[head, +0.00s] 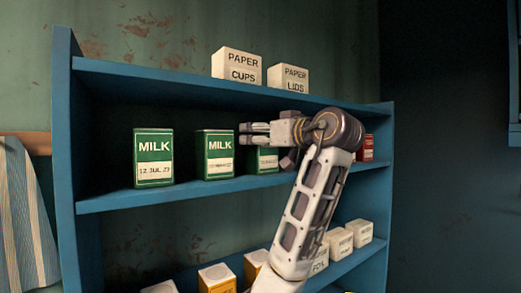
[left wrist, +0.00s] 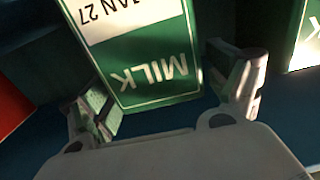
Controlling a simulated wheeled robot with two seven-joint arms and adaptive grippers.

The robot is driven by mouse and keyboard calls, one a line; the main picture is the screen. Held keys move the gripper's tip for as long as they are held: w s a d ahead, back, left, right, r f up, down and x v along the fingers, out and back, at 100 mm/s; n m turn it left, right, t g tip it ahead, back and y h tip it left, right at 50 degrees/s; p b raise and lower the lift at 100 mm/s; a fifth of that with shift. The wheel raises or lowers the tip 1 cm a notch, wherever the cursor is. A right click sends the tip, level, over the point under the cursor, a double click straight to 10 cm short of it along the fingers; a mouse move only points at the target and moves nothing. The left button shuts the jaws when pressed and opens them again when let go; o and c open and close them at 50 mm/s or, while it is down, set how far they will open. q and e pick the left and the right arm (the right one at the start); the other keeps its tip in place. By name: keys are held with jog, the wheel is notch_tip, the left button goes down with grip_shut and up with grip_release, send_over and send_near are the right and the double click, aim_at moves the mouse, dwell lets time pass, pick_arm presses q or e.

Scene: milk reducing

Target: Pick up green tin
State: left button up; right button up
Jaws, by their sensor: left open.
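Three green tins labelled MILK stand upright on the middle shelf in the head view: a left one (head: 153,158) dated 12 JUL 27, a middle one (head: 215,155), and a third (head: 263,160) partly hidden behind my left gripper (head: 246,133). In the left wrist view, my left gripper (left wrist: 168,92) is open, with one finger towards each side of a green tin (left wrist: 155,62). Its upside-down label reads MILK and JAN 27. No clear finger contact shows. Part of another green tin (left wrist: 307,45) shows at the right edge. My right gripper is not in view.
The blue shelf unit (head: 66,150) has a red tin (head: 365,148) at the middle shelf's right end. Paper cups (head: 236,66) and paper lids (head: 288,77) boxes stand on top. Several white and yellow boxes (head: 216,278) stand on the lower shelf. A striped cloth (head: 22,215) hangs at left.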

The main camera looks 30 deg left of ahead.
pick_arm(q)
jog(key=shift+w+a, duration=0.15)
jog(key=shift+a, duration=0.25)
jog(key=c, duration=1.4)
jog(key=shift+c, duration=0.3)
jog(key=shift+a+r, duration=0.15)
jog(key=shift+r, duration=0.05)
